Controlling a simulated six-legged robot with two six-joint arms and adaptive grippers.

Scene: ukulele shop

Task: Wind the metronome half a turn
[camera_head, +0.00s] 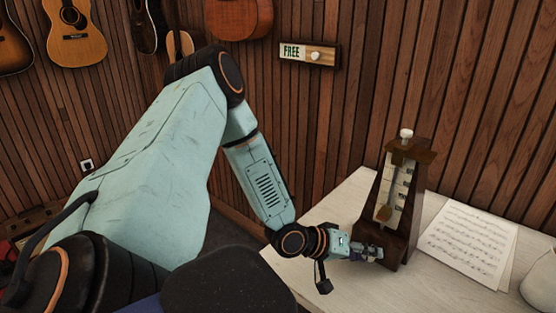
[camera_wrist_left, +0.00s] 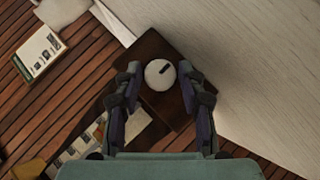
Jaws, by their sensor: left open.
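The metronome (camera_head: 421,190) is a dark wooden tapered case with a pale scale, a pendulum rod with a brass weight, and a white knob on top. It stands upright on the pale table. My left gripper (camera_head: 376,253) is at the lower left of its case. In the left wrist view the round, pale winding knob (camera_wrist_left: 159,74) with a dark slot sits on the dark wood, between the fingertips of my left gripper (camera_wrist_left: 160,85). The fingers are open, one on each side of it, with small gaps visible. My right gripper is not in view.
Sheet music (camera_head: 470,240) lies on the table (camera_head: 340,207) just right of the metronome. A white rounded object (camera_head: 540,283) is at the right edge. A FREE sign with a knob (camera_head: 308,53) and guitars (camera_head: 76,30) hang on the slatted wood wall.

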